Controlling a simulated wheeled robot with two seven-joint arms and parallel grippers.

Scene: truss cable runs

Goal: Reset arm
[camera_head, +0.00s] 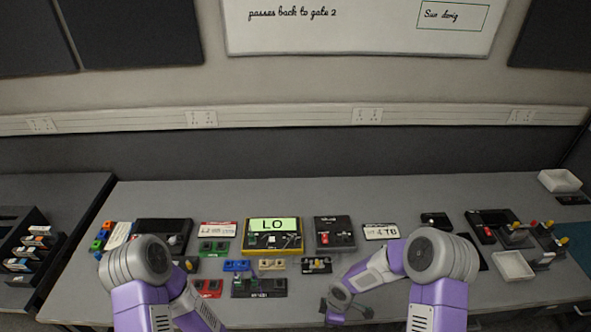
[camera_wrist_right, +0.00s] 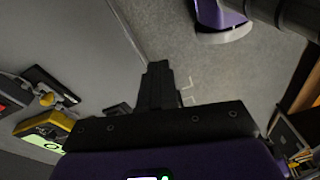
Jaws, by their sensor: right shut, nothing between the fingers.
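My right arm comes in from the lower right in the head view and bends left over the front of the grey table (camera_head: 360,195). In the right wrist view, my right gripper (camera_wrist_right: 158,72) has its dark fingers together with nothing between them, and the floor shows beyond. My left arm (camera_head: 140,295) is folded at the lower left of the head view. Its links run down past the bottom edge, and its gripper is out of view.
A yellow meter (camera_head: 272,243) reading "LO" stands mid-table, among small coloured blocks and dark devices. It also shows in the right wrist view (camera_wrist_right: 40,130). A white tray (camera_head: 513,266) lies at right. A dark rack (camera_head: 30,245) stands at left.

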